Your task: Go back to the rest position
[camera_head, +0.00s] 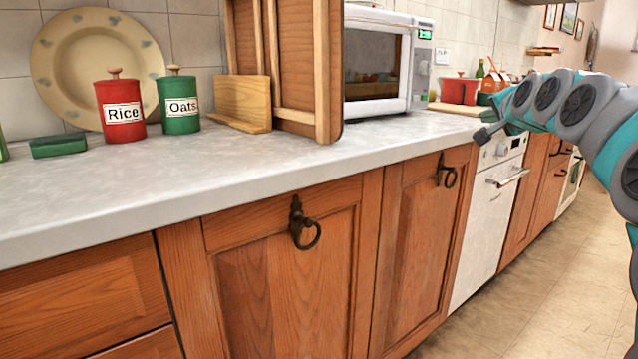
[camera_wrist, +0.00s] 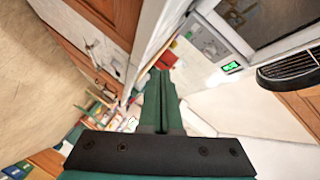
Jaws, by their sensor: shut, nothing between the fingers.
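My gripper (camera_head: 487,133) is at the right in the head view, at the end of my grey and teal arm. It is beside the counter's front edge, in front of the microwave. In the wrist view the green fingers (camera_wrist: 160,92) are together with nothing between them. No object is held.
The grey counter (camera_head: 200,185) bears a red Rice canister (camera_head: 122,112), a green Oats canister (camera_head: 179,104), a plate (camera_head: 85,62), a wooden rack and a microwave (camera_head: 385,105). Wooden cabinets (camera_head: 285,280) with ring handles stand below. The floor (camera_head: 530,290) at the right is clear.

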